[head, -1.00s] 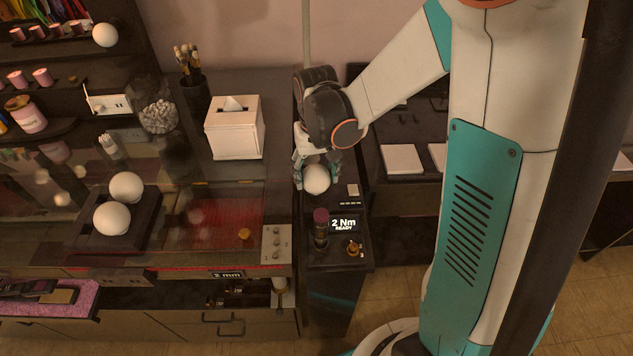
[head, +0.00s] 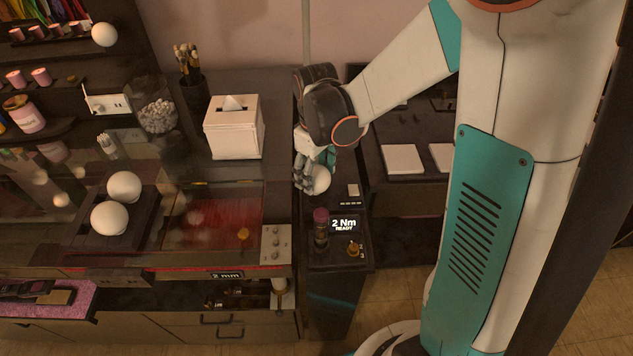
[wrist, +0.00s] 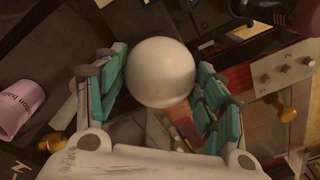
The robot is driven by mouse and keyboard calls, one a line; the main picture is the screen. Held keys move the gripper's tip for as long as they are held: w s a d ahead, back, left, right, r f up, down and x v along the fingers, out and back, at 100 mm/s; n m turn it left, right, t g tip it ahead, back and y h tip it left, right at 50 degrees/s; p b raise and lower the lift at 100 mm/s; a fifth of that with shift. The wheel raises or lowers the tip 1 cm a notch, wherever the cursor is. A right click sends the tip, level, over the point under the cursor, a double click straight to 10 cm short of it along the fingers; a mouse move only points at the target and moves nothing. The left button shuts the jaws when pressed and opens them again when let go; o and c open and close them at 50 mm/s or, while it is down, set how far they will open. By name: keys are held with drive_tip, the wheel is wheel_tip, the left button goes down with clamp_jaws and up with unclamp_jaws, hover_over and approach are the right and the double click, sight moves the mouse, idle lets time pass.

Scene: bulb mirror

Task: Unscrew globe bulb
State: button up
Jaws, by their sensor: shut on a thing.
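A white globe bulb (head: 321,180) is between the fingers of my gripper (head: 311,178), above the narrow dark cabinet right of the counter. In the wrist view the globe bulb (wrist: 160,72) sits between the teal-padded fingers of my gripper (wrist: 161,68), which is shut on it. The bulb's base is hidden, so I cannot tell whether it is in a socket. Two more white globe bulbs, one behind (head: 124,186) and one in front (head: 109,218), rest in a dark tray (head: 75,237) on the counter at left. Another lit-looking globe (head: 104,35) is at the upper left.
The narrow cabinet carries a small display reading "2 Nm READY" (head: 344,224), a dark-red-topped cylinder (head: 321,226) and a brass fitting (head: 354,248). A white tissue box (head: 233,135) and a brush cup (head: 195,96) stand on the counter. A switch panel (head: 276,243) is at its front right.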

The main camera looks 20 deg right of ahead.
drive_tip(key=shift+n, duration=0.3)
drive_tip(key=n, duration=0.4)
drive_tip(key=shift+n+b, duration=0.3)
drive_tip(key=shift+n, duration=0.1)
drive_tip(key=shift+n, duration=0.9)
drive_tip(key=n, duration=0.3)
drive_tip(key=shift+n, duration=0.3)
drive_tip(key=shift+n+b, duration=0.3)
drive_tip(key=shift+n, duration=0.1)
drive_tip(key=n, duration=0.3)
drive_tip(key=shift+n, duration=0.4)
